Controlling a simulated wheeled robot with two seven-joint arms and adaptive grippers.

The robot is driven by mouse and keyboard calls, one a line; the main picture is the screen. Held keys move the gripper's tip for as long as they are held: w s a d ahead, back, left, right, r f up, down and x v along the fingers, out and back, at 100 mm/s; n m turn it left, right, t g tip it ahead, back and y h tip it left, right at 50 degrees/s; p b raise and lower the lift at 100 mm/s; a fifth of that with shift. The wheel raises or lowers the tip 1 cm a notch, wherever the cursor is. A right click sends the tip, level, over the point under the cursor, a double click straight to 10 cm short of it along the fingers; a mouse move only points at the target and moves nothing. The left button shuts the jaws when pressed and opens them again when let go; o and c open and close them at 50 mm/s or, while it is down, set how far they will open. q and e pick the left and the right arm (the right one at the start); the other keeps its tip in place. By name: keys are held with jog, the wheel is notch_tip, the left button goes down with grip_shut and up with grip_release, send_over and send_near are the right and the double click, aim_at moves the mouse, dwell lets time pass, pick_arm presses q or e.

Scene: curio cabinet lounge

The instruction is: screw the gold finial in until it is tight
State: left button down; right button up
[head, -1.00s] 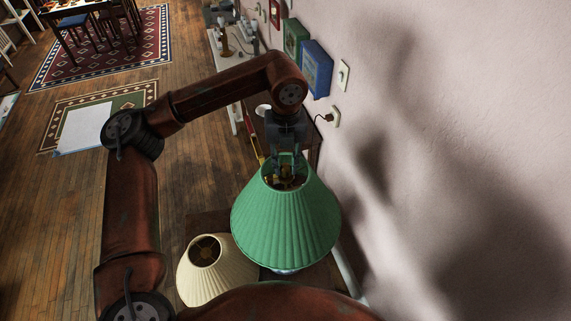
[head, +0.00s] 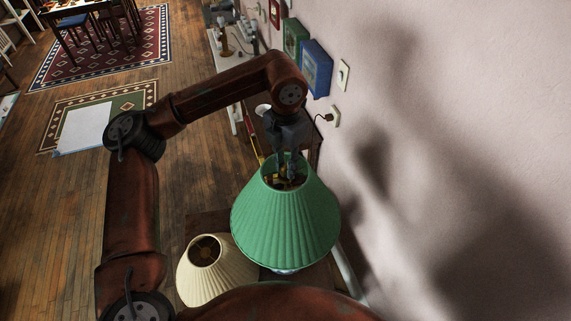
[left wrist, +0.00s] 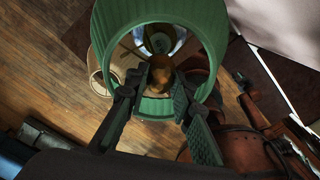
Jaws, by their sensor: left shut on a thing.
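The green pleated lampshade (head: 285,225) stands upright on its lamp near the wall. My left gripper (head: 287,180) points down at the shade's open top, with its fingertips at the gold parts there. In the left wrist view, the two dark fingers (left wrist: 161,80) close on the small gold finial (left wrist: 161,72) over the opening of the green shade (left wrist: 103,35). The fingers hide much of the finial, and I cannot see its thread. My right gripper is not in view.
A cream pleated shade (head: 217,272) stands close to the green one at lower left. The wall (head: 450,130) is close on the right, with blue (head: 316,68) and green boxes on it. Wooden floor (head: 195,165) lies open to the left.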

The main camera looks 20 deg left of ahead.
pick_arm(q)
jog(key=m, duration=1.3)
jog(key=shift+m+b, duration=0.35)
jog(key=shift+m, duration=1.85)
jog(key=c, duration=1.8)
grip_release()
jog(key=shift+o, duration=0.2)
jog(key=o, duration=0.5)
